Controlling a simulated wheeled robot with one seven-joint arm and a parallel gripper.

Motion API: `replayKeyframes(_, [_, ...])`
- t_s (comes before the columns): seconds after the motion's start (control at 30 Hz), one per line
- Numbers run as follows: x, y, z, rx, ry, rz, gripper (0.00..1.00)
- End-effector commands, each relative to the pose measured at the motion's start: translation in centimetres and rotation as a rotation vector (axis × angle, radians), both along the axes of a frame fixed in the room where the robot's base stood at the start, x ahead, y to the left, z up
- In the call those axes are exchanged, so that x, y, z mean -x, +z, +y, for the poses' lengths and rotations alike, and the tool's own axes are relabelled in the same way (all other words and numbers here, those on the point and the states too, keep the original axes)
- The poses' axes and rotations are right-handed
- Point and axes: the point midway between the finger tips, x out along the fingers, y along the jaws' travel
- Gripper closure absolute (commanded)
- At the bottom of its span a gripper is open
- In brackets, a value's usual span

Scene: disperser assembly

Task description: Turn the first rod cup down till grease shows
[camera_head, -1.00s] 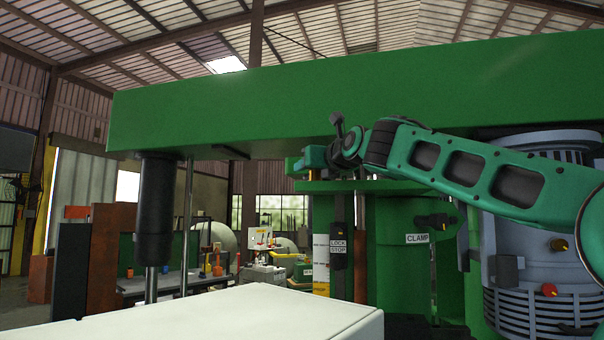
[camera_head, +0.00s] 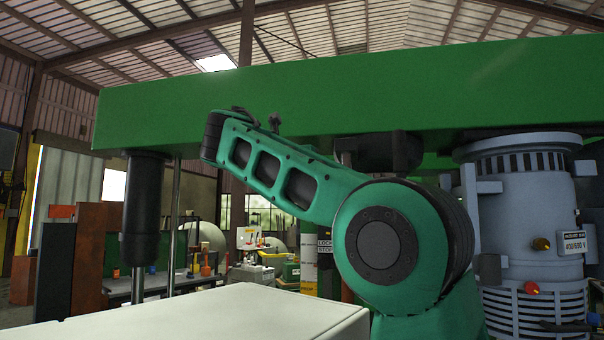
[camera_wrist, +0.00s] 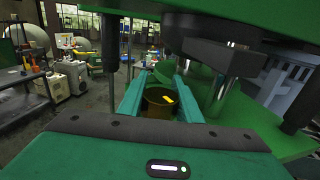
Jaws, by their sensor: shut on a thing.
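In the wrist view my gripper (camera_wrist: 159,106) has its two teal fingers on either side of a round brass-brown cup (camera_wrist: 153,109), and it is shut on it. A small bright yellow patch (camera_wrist: 168,99) shows at the cup's top; I cannot tell whether it is grease or a mark. The cup's underside and its seat are hidden. In the head view my arm reaches up and left to the green beam, and the fingers and cup cannot be made out there.
A large green beam (camera_head: 330,90) spans the head view above my arm. A grey motor (camera_head: 520,215) stands at right. In the wrist view a shiny rod (camera_wrist: 219,92) stands close right of the fingers, and a dark post (camera_wrist: 110,45) at left. A white surface (camera_head: 220,315) lies in front.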

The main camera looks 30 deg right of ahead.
Motion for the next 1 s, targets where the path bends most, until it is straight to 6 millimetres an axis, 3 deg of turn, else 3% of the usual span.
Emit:
replayKeyframes(0.4, [0.16, 0.03, 0.07, 0.004, -0.171, 0.001, 0.91])
replayKeyframes(1.0, [0.33, 0.13, -0.06, 0.005, -0.215, 0.001, 0.91])
